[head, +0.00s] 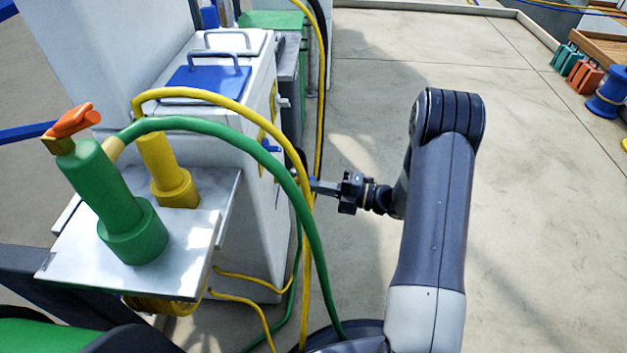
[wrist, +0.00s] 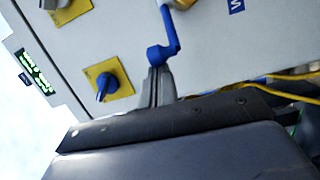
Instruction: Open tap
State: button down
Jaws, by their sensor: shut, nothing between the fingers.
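The tap shows in the wrist view as a blue lever (wrist: 170,32) on a brass body (wrist: 181,3), mounted on a pale panel. The lever has a cranked shape and ends in a thick blue knob. My gripper (wrist: 158,72) is shut and empty, with its fingertips right at that end of the lever. I cannot tell whether they touch. In the head view my gripper (head: 314,185) reaches left to the side of the white cabinet (head: 262,215), behind the hoses. The tap is hidden there.
A yellow hose (head: 240,107) and a green hose (head: 300,210) arch in front of the cabinet near my gripper. A blue rotary knob (wrist: 105,85) on a yellow plate sits left of the lever.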

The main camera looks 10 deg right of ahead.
jog(key=w+d+p, duration=0.4)
jog(key=w, duration=0.2)
jog(key=shift+d+r+n+g, duration=0.2)
jog(key=shift+n+g, duration=0.1)
jog(key=shift+g, duration=0.1)
dwell(0.6)
jog(key=shift+p, duration=0.35)
jog(key=s+p, duration=0.2)
jog(key=s, duration=0.3)
jog(key=w+d, duration=0.3)
jog(key=d, duration=0.6)
jog(key=shift+w+f+g+y, duration=0.2)
jog(key=shift+g+y, duration=0.1)
jog(key=shift+a, duration=0.1)
